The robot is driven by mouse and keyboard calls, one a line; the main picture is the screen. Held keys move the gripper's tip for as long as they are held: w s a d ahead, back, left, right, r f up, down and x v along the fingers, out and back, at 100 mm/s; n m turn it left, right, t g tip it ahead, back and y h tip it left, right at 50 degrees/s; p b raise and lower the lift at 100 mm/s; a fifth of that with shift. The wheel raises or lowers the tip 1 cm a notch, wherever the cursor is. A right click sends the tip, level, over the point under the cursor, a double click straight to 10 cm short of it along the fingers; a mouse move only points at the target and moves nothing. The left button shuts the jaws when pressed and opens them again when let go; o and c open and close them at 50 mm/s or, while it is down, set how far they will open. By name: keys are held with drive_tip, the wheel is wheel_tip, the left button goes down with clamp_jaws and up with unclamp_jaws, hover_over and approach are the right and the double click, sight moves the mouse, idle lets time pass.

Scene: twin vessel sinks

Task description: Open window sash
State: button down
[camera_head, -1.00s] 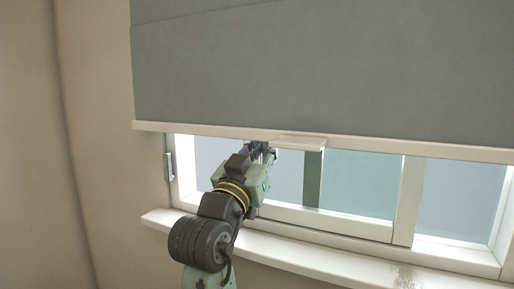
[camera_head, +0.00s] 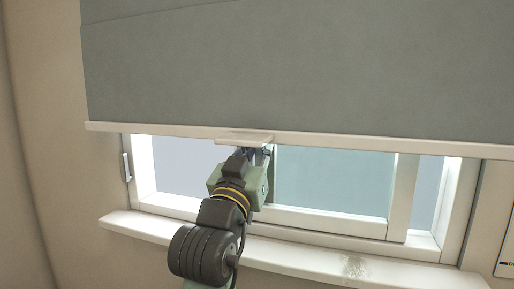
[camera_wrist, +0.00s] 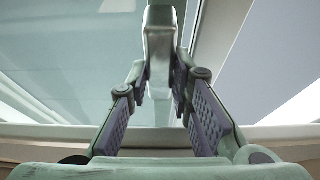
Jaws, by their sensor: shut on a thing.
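The white-framed window sash (camera_head: 402,195) holds a teal pane (camera_head: 330,185) and sits below a lowered blind. My gripper (camera_head: 262,152) is at the sash's left side, just under the blind's bottom rail. In the wrist view my gripper (camera_wrist: 160,88) is shut on a pale, upright bar (camera_wrist: 160,45) of the sash, one finger on each side of it. Lavender openings show left of my gripper and, narrower, right of the sash's right upright. The blind hides the sash's top, and my arm hides part of its lower left.
The grey blind (camera_head: 300,70) covers the upper window, with a pale tab (camera_head: 244,138) on its rail close above my gripper. The sill (camera_head: 300,262) juts out below. A small handle (camera_head: 127,168) is on the frame's left side. Wall stands at left.

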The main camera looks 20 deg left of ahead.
drive_tip(key=c, duration=1.4)
unclamp_jaws()
drive_tip(key=shift+c, duration=0.2)
drive_tip(key=v, duration=0.7)
drive_tip(key=shift+s, duration=0.25)
